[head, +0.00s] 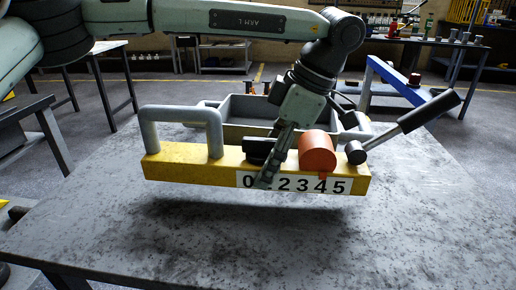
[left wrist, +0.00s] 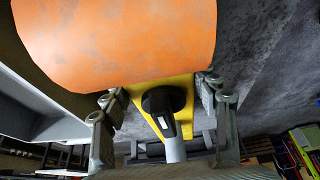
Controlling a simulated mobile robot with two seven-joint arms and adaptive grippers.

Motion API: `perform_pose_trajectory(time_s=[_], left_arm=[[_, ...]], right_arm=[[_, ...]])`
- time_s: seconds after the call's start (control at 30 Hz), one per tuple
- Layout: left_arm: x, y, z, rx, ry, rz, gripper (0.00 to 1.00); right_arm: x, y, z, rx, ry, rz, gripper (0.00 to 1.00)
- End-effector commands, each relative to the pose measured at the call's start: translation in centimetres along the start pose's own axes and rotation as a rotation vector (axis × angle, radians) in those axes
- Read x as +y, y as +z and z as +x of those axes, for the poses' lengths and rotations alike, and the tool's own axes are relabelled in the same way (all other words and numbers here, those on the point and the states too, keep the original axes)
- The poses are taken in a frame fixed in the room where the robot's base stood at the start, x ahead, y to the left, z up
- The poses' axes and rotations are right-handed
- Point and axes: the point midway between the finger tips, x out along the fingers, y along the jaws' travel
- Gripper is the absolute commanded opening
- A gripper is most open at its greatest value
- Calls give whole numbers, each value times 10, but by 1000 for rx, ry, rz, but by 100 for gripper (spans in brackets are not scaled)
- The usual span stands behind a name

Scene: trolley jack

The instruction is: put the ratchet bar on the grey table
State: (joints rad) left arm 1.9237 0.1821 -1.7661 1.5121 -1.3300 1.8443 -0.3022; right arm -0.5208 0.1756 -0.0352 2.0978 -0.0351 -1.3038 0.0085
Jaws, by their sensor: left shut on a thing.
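The ratchet bar (head: 205,171) is a yellow beam with a grey loop handle at its left, an orange round part, a dark lever at its right and a white number strip on its front. My left gripper (head: 268,172) is shut on the beam from above, near its middle, with one finger across the number strip. A shadow lies below the beam, which is held level a little above the grey table (head: 300,245). In the left wrist view, the yellow beam (left wrist: 183,90) lies between the fingers, and the orange part fills the top. My right gripper is not in view.
A grey open tray (head: 250,108) stands on the table just behind the bar. The front of the table is clear. A blue frame (head: 400,85) and a bench with several small items (head: 440,42) stand behind at the right.

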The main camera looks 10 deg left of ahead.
Motion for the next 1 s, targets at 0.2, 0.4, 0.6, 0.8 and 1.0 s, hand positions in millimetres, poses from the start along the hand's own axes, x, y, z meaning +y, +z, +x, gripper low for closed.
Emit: perform_pose_trajectory(time_s=[0.2,0.4,0.6,0.8,1.0], left_arm=[[0,8,19,1,1,2,0],[0,14,34,-1,2,0,0],[0,15,37,0,-1,2,66],[0,15,36,0,0,1,80],[0,15,36,0,0,1,80]], right_arm=[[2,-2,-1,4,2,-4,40],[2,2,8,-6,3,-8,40],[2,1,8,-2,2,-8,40],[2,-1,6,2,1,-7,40],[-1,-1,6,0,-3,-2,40]])
